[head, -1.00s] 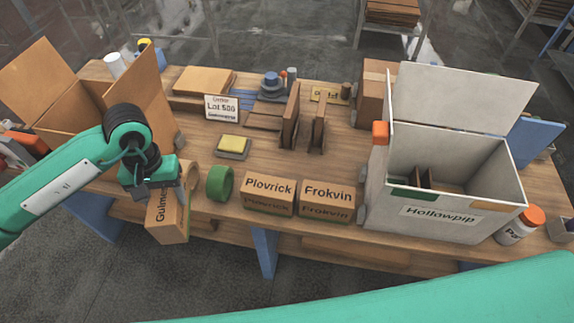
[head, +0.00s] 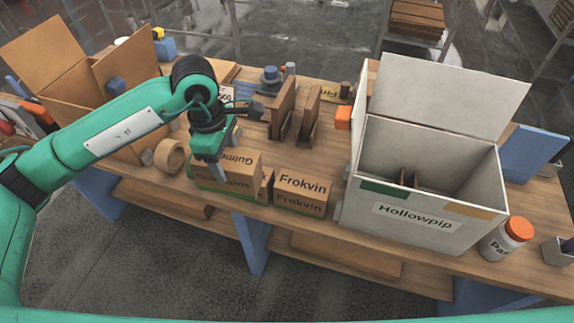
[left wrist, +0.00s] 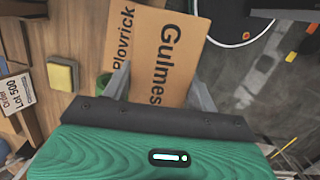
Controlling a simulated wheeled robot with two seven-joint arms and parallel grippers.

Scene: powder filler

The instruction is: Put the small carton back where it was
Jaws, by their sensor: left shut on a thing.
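My left gripper (head: 212,157) is shut on a small brown carton (head: 238,171) whose label starts "Gulmes"; the rest is cut off. In the left wrist view the carton (left wrist: 160,55) sits between the two fingers. It hangs at the front edge of the bench, in front of the Plovrick carton, which it largely hides in the head view. I cannot tell whether they touch. The Frokvin carton (head: 301,194) stands just right of it. My right gripper is not in view.
A white Hollowpip box (head: 420,213) stands open at right, with a white jar (head: 497,243) beside it. A tan tape roll (head: 170,156) lies left of my gripper. An open brown box (head: 75,95) stands at left. Wooden dividers (head: 283,105) stand behind the cartons.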

